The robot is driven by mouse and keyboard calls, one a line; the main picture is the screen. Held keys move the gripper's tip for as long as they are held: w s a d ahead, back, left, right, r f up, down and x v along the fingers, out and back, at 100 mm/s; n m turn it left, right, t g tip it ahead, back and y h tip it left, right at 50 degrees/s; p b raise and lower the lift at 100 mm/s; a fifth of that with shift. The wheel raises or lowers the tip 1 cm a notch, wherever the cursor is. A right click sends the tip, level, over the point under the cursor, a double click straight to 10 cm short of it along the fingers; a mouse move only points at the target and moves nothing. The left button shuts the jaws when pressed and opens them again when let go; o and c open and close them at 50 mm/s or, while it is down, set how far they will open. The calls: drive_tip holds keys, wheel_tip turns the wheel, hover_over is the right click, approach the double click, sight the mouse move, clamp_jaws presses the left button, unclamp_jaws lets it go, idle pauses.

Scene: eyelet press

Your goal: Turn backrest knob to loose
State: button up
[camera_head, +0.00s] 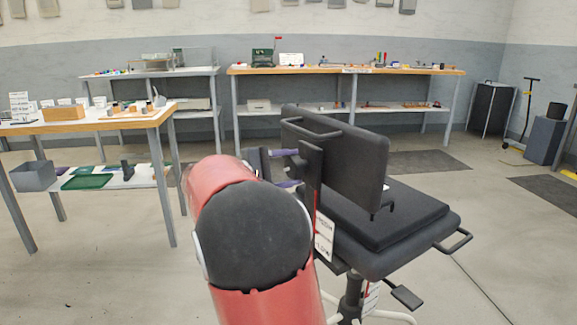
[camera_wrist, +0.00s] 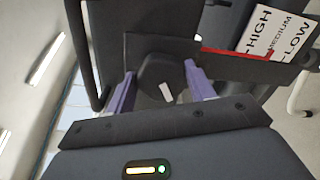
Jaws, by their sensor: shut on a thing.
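The backrest knob (camera_wrist: 158,75) is a dark round knob with a short white mark, on the rear of the chair's backrest bracket in the wrist view. It also shows in the head view (camera_head: 297,166), partly hidden by my gripper. My gripper (camera_wrist: 159,69) has one purple finger on each side of the knob and is shut on it. In the head view my gripper (camera_head: 290,168) reaches the bracket from the left. The black backrest (camera_head: 345,160) stands upright above the seat (camera_head: 385,225).
A card reading HIGH, MEDIUM, LOW (camera_wrist: 277,32) hangs beside the bracket, with a red strip near it. A bar handle (camera_head: 312,130) runs along the backrest. A workbench (camera_head: 95,120) stands at left and a long bench (camera_head: 345,71) behind.

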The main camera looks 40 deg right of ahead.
drive_tip(key=o, duration=1)
drive_tip(key=w+a, duration=0.1)
drive_tip(key=a, duration=0.6)
drive_tip(key=shift+w+a+r+b, duration=0.2)
drive_tip(key=shift+a+r+b, duration=0.1)
drive_tip(key=shift+a, duration=0.1)
